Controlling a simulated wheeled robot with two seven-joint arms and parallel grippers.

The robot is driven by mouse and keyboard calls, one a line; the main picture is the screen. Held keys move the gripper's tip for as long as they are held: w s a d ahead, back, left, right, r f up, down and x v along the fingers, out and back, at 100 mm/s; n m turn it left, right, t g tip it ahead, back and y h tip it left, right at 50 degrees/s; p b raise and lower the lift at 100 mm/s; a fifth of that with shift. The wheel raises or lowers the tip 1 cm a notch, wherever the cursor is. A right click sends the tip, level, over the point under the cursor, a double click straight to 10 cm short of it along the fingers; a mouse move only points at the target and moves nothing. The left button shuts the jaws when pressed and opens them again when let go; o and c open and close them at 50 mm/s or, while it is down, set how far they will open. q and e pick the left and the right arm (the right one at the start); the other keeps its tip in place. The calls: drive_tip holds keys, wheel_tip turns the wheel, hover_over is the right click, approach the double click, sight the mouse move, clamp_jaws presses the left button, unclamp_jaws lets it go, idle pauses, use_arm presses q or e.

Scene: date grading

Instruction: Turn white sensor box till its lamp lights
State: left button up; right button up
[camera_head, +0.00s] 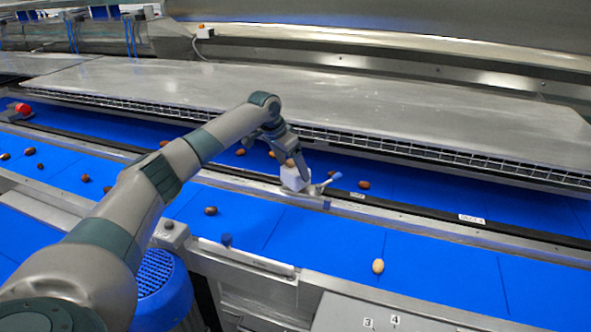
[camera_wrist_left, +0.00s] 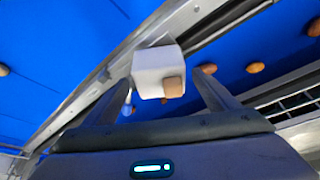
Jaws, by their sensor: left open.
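The white sensor box (camera_head: 294,180) sits on the metal rail between the two blue belts in the head view. A small brown block (camera_head: 290,163) is on it. In the left wrist view the white box (camera_wrist_left: 158,62) shows close up, with the brown block (camera_wrist_left: 174,87) at its lower right. I see no lit lamp on the box. My left gripper (camera_head: 292,168) is open and over the box from above; its fingers lie on either side of the box in the wrist view. I cannot tell whether they touch it. My right gripper is not in view.
A small blue-tipped lever (camera_head: 331,178) stands right beside the box. Several brown dates lie scattered on the belts, one pale date (camera_head: 378,266) on the near belt. A steel cover (camera_head: 400,105) with a wire grille runs behind. A red object (camera_head: 23,109) is at far left.

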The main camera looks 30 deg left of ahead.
sight(294, 169)
use_arm(q)
drive_tip(key=shift+x, duration=1.6)
drive_tip(key=shift+c, duration=0.7)
drive_tip(key=c, duration=0.9)
drive_tip(key=shift+p, duration=0.3)
